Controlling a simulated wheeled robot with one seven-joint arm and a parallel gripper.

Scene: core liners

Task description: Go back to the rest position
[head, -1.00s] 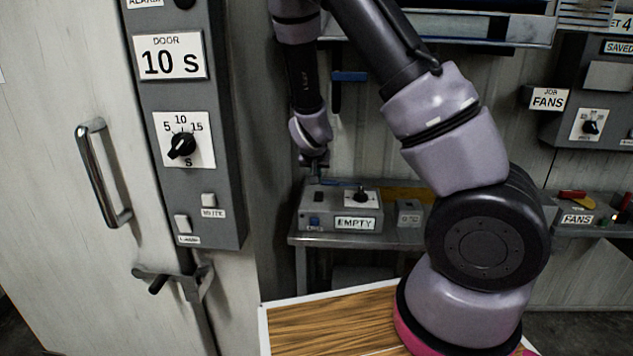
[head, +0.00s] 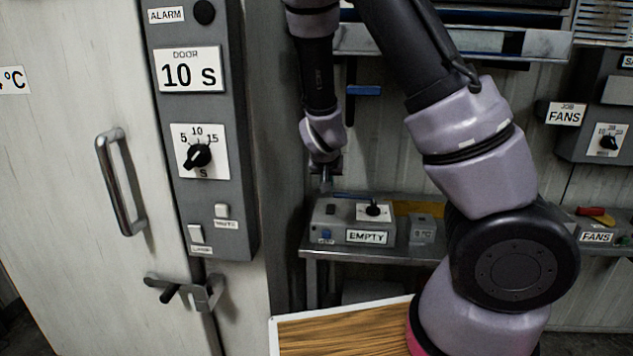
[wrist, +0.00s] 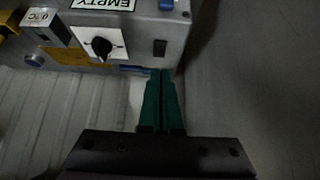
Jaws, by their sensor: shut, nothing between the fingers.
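My gripper (head: 326,186) hangs pointing down in the head view, just above the left back part of a grey control box labelled EMPTY (head: 335,226). In the wrist view its two green fingers (wrist: 161,75) are closed together with nothing between them. The same grey control box (wrist: 130,45) shows beyond the fingertips, with a black knob, a black rocker switch and a blue button. From these views I cannot tell the exact gap between fingertips and box.
A grey bench (head: 318,252) carries the box and a small grey °C box (head: 422,229). A tall door with a handle (head: 121,182) and a control panel labelled DOOR 10 S (head: 228,105) stand at left. A shelf (head: 450,40) runs above. A wood-topped surface (head: 345,333) lies in front.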

